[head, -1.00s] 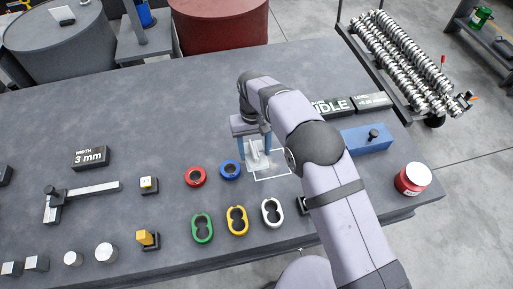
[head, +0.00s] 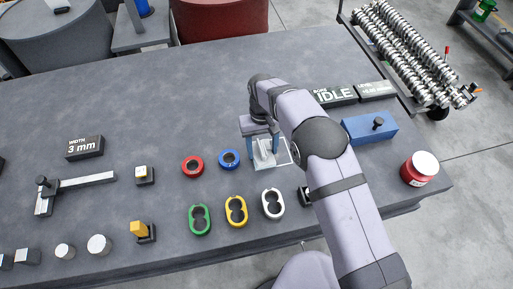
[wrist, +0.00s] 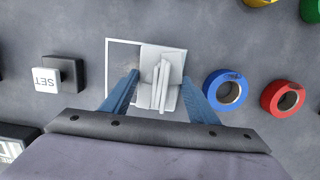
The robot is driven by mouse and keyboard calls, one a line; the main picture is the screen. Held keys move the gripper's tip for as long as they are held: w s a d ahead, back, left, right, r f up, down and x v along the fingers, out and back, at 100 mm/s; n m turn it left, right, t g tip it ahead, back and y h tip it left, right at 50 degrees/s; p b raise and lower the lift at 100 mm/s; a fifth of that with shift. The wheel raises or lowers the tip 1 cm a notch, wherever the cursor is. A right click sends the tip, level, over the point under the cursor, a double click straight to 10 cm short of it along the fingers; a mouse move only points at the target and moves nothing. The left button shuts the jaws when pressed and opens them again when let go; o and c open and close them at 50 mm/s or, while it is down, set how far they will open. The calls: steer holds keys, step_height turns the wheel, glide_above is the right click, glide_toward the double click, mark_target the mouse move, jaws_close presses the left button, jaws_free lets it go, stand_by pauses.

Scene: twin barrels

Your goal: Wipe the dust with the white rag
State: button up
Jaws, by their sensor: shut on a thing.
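My gripper (head: 264,138) is low over the table, left of my forearm in the head view. It is shut on a white rag (head: 265,157), whose raised fold stands between the blue fingers. In the wrist view the rag (wrist: 150,103) lies flat over one side of a white square outline (wrist: 122,40) on the table. The fingers (wrist: 160,88) stand on either side of the fold. What lies under the rag is hidden.
A blue ring (head: 229,160) and a red ring (head: 192,166) lie left of the rag. Green (head: 199,220), yellow (head: 236,211) and white (head: 272,204) double-holed pieces lie in front. A SET button block (wrist: 62,74) stands beside the square. A blue block (head: 368,131) and red jar (head: 420,169) stand right.

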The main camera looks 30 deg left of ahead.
mark_target(283, 152)
steer(key=shift+w+d, duration=2.7)
steer(key=shift+d, duration=0.1)
steer(key=shift+w+d+f+b, duration=0.1)
steer(key=shift+w+d+b, duration=0.1)
steer(key=shift+b, duration=0.2)
steer(key=shift+s+a, duration=0.35)
steer(key=shift+a, duration=0.05)
steer(key=shift+s+a+p, duration=0.3)
steer(key=shift+s+a, duration=3.2)
step_height(283, 152, up, 3)
steer(key=shift+a+r+p, duration=0.1)
steer(key=shift+p, duration=0.6)
steer(key=shift+r+p, duration=0.5)
steer(key=shift+r, duration=0.1)
step_height(283, 152, up, 4)
steer(key=p, duration=0.2)
steer(key=shift+p, duration=0.4)
